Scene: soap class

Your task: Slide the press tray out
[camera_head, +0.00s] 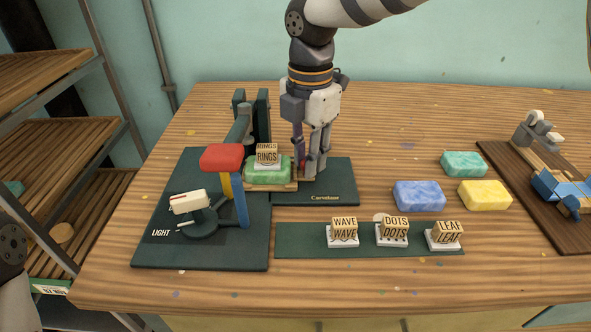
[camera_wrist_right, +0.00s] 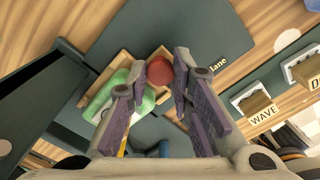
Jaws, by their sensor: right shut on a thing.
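My right gripper (camera_head: 307,172) is at the tray's right end. In the right wrist view the fingers (camera_wrist_right: 166,78) are around the tray's red knob (camera_wrist_right: 159,70), and the tray's wooden rim (camera_wrist_right: 88,90) and the soap (camera_wrist_right: 112,96) lie beside them. My left gripper is out of view.
A green plate (camera_head: 335,185) marked with lettering lies under my gripper. WAVE, DOTS and LEAF stamps (camera_head: 393,232) stand on a strip in front. Blue, yellow and teal soaps (camera_head: 419,196) lie to the right, before a dark wooden board (camera_head: 520,195) bearing a device.

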